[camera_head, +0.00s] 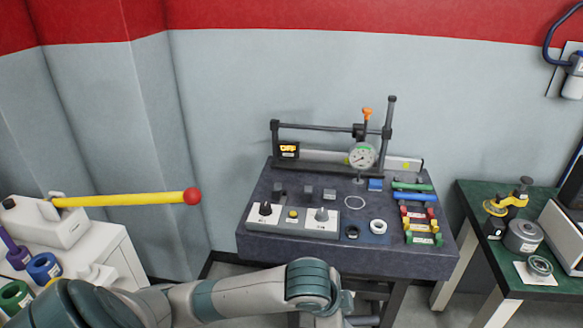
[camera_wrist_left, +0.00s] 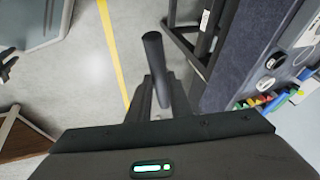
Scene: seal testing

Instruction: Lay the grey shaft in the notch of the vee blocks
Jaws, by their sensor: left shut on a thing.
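My left gripper (camera_wrist_left: 162,100) is shut on the grey shaft (camera_wrist_left: 153,55), a dark round bar that sticks out beyond the fingers in the left wrist view. The floor shows behind the shaft, so it is held clear of the bench. In the head view my left arm reaches in from the left to in front of the bench; its fingers and the shaft cannot be made out there. Small grey blocks, which look like the vee blocks (camera_head: 308,191), stand on the dark bench top; their notches are too small to see. My right gripper is not in view.
The dark bench (camera_head: 262,215) carries a dial gauge stand (camera_head: 361,155), a control panel (camera_head: 292,220), rings and coloured parts (camera_head: 420,226). A yellow lever with a red ball (camera_head: 192,196) juts in at left. A green table (camera_head: 480,230) stands at right.

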